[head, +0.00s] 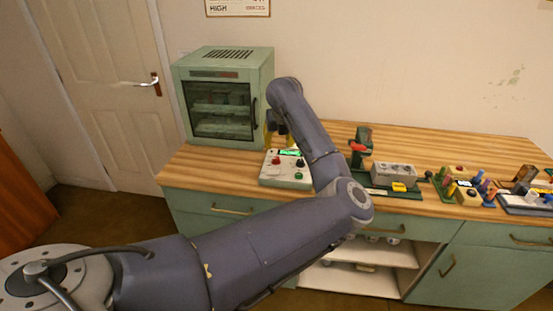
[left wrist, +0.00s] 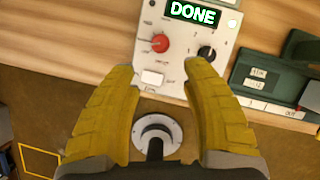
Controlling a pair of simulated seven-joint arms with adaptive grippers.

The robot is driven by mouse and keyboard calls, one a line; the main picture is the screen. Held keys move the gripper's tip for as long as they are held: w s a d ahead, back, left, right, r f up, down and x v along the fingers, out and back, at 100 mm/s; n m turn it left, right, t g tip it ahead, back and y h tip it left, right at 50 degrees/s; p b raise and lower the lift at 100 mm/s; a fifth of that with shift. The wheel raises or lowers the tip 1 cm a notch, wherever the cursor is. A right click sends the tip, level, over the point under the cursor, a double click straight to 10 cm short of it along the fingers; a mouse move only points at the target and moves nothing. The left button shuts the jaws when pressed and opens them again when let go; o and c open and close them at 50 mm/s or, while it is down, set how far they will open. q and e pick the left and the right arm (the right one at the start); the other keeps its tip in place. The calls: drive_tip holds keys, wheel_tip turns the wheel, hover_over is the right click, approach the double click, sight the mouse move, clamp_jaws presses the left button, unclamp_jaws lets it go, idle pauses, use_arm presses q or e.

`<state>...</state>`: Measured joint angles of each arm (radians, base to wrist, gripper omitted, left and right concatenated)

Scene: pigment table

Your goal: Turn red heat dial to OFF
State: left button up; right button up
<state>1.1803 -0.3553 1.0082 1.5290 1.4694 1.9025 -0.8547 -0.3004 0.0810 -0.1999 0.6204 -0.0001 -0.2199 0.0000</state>
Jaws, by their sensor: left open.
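The red heat dial (left wrist: 160,43) is on the sloped face of a pale control box (head: 285,182) on the counter. In the head view the dial (head: 276,160) is small. In the left wrist view the dial's pointer seems to face left, toward small labels I cannot read surely. My left gripper (left wrist: 161,72) is open, its yellow fingers spread below the dial and apart from it, with nothing between them. In the head view the gripper (head: 275,127) hangs above the box, partly hidden. My right gripper is not in view.
The box also bears a black dial (left wrist: 207,53), a white button (left wrist: 152,78) and a lit display (left wrist: 193,13) reading DONE. A green oven (head: 223,97) stands behind left. A green stand (head: 365,138) and several coloured items are to the right.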

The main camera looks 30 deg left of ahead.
sight(276, 158)
use_arm(q)
drive_tip(key=x, duration=1.1)
drive_tip(key=shift+a+f, duration=0.1)
drive_tip(key=shift+f, duration=0.15)
clamp_jaws()
drive_tip(key=shift+r, duration=0.1)
idle(0.3)
